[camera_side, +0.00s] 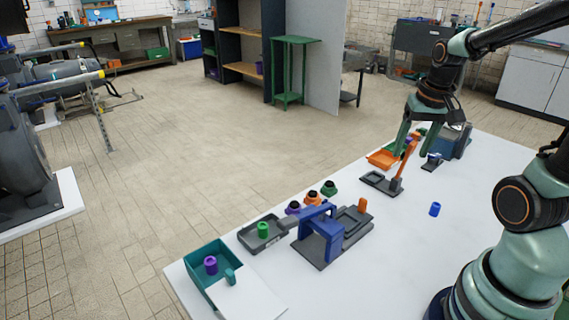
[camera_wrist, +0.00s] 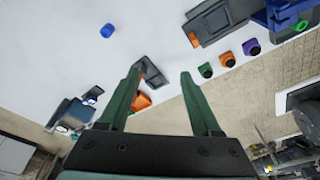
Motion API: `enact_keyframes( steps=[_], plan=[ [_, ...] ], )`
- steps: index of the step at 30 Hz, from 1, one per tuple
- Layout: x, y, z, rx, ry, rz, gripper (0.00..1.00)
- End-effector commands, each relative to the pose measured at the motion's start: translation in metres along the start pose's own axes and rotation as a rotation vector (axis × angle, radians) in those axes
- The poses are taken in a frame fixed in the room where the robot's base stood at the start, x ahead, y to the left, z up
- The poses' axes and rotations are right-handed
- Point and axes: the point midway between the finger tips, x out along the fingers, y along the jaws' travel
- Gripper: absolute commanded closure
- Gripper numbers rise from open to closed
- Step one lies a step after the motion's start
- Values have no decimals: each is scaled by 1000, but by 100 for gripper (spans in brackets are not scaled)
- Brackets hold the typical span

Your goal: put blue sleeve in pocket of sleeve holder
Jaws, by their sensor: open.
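The blue sleeve (camera_side: 435,209) stands alone on the white table, right of centre; it also shows at the upper left of the wrist view (camera_wrist: 107,31). I cannot tell for sure which fixture is the sleeve holder. A small dark base with a square recess (camera_side: 375,179) and a leaning orange post stands left of the sleeve. A larger dark base (camera_side: 318,250) carries a blue arch, a recessed part and an orange peg. My gripper (camera_wrist: 161,75) is open and empty, above the far part of the table, away from the sleeve. It also shows in the side view (camera_side: 405,150).
A grey tray (camera_side: 247,240) holds a green sleeve. A teal box (camera_side: 193,285) holds a purple sleeve. Purple, orange and green pieces (camera_side: 312,196) line the table's left edge. The table around the blue sleeve is clear.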

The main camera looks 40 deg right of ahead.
Motion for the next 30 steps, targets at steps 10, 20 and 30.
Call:
enact_keyframes(
  steps=[10,20,30],
  plan=[
    [53,112,-3,435,-170,73,35],
    [91,122,7,470,-189,77,35],
    [124,123,12,468,-184,76,35]
  ],
)
